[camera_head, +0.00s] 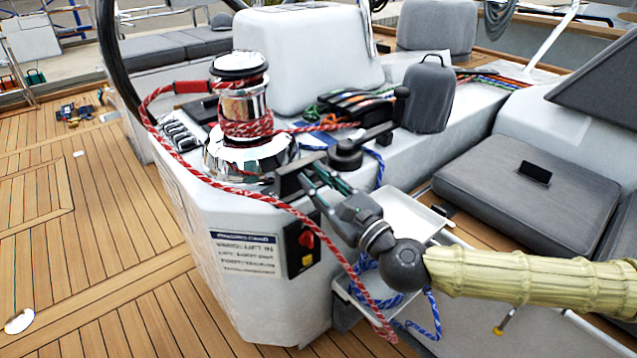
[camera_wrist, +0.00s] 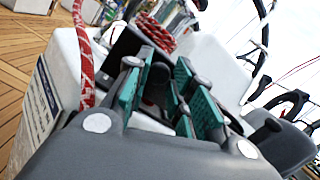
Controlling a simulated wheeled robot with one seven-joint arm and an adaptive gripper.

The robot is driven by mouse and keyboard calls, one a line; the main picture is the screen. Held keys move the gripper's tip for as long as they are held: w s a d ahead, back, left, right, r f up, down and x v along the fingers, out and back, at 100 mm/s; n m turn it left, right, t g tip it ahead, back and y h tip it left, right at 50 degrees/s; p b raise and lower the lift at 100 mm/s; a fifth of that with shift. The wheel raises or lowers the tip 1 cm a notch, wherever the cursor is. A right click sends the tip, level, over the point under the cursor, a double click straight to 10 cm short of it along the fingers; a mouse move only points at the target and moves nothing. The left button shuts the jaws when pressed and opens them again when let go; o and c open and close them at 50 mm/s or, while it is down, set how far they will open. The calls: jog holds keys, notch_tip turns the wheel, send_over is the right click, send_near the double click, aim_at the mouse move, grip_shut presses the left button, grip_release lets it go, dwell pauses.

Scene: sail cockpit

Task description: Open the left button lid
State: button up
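A dark flat flap (camera_head: 291,179) at the right foot of the chrome winch (camera_head: 239,115) looks like the button lid. It seems tilted up from the white console top. It also seems to show as a dark panel in the wrist view (camera_wrist: 122,45), just beyond the fingers. I cannot tell its exact angle, or see a button. My gripper (camera_head: 312,178) reaches in from the right, with its fingertips close beside the flap. Contact is unclear. In the wrist view the green-padded fingers (camera_wrist: 160,80) stand apart, with no held object clear between them.
A red-and-white rope (camera_head: 290,213) wraps the winch and hangs across the console front. A black clutch handle (camera_head: 347,152) stands just behind my gripper. A red switch (camera_head: 306,240) sits on the front wall. A grey bag (camera_head: 428,97) stands at the back. Teak deck (camera_head: 110,240) is open at left.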

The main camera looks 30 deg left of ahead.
dwell(0.3)
jog(key=v, duration=1.2)
